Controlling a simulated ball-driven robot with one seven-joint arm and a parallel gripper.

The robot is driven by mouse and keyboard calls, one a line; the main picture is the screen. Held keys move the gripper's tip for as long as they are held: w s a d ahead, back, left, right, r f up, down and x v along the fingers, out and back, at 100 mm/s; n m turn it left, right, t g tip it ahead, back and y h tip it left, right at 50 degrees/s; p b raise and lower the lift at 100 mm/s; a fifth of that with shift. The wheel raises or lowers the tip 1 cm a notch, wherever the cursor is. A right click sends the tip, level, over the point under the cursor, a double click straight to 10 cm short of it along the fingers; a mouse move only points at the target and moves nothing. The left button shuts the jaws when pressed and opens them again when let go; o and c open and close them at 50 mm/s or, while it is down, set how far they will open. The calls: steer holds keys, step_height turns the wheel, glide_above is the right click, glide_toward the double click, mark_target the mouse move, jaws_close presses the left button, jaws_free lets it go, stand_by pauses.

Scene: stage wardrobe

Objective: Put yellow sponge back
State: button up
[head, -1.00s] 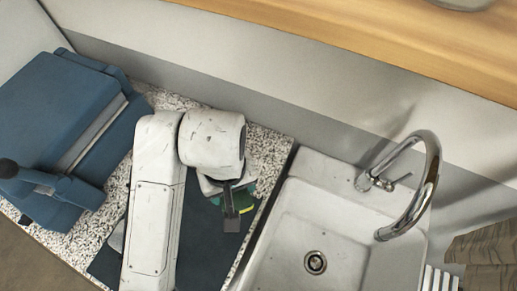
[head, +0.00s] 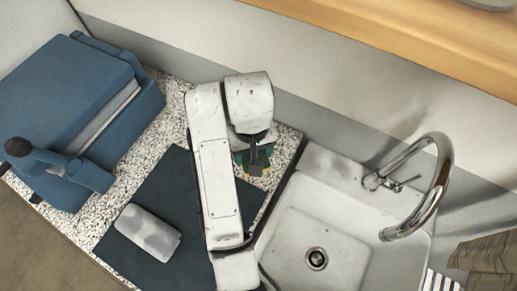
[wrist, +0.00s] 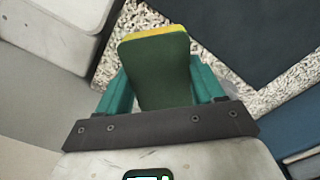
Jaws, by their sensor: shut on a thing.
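The sponge (wrist: 158,65) shows in the wrist view with a dark green face and a thin yellow edge along its far end. My gripper (wrist: 160,80) is shut on it, with a teal finger at each side. In the head view my gripper (head: 255,165) hangs over the speckled counter (head: 287,150), between the dark mat and the sink. There the sponge is mostly hidden behind my gripper. I cannot tell whether the sponge touches the counter.
A white sink (head: 285,225) with a chrome tap (head: 441,185) is at right. A dark mat (head: 165,195) carries a grey-white block (head: 148,233). A bulky blue object (head: 65,85) with a dark-knobbed handle stands at left. A wooden shelf (head: 400,48) runs along the back.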

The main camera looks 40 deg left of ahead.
steer(key=shift+w+a+f+b, duration=0.25)
steer(key=shift+w+f+b, duration=0.2)
steer(key=shift+w, duration=0.05)
steer(key=shift+w+f+b, duration=0.3)
steer(key=shift+f+b, duration=0.2)
steer(key=shift+f, duration=0.2)
steer(key=w+f, duration=0.1)
steer(key=a+f, duration=0.1)
steer(key=w+f, duration=0.1)
steer(key=shift+w+a+f+p, duration=0.15)
steer(key=shift+w+a+p, duration=0.1)
steer(key=shift+w+p, duration=0.05)
steer(key=shift+w+f+p, duration=0.1)
steer(key=shift+f+p, duration=0.4)
steer(key=shift+f, duration=1.2)
steer(key=shift+f, duration=0.15)
steer(key=o, duration=0.9)
steer(key=shift+o, duration=0.2)
steer(key=shift+a, duration=0.1)
